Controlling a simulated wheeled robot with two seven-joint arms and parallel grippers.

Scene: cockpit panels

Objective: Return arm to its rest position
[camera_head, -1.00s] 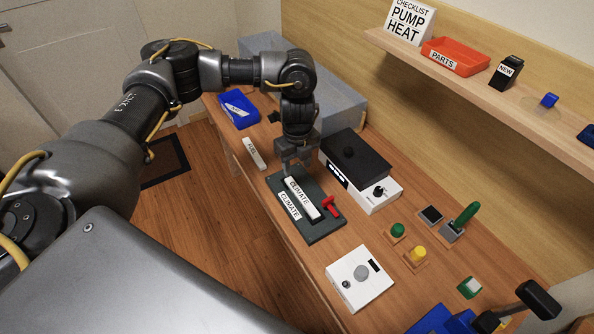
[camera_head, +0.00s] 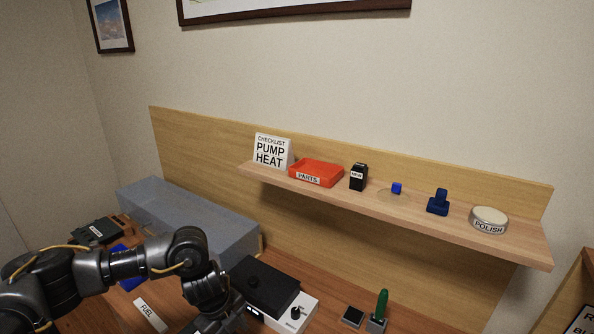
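My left arm (camera_head: 120,265) comes in from the lower left and bends down at the wrist. The body of my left gripper (camera_head: 226,318) is at the bottom edge, left of the black box on the white unit. Its fingers are cut off by the frame, so I cannot see whether they are open or hold anything. My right arm and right gripper are not in view. The dark CLIMATE panel is out of view below.
The shelf (camera_head: 340,200) holds a checklist sign (camera_head: 271,152), a red PARTS tray (camera_head: 316,173) and small items. A grey-blue box (camera_head: 190,220), a FUEL label (camera_head: 150,315), a black box (camera_head: 266,287) and a green-handled lever (camera_head: 380,308) are on the bench.

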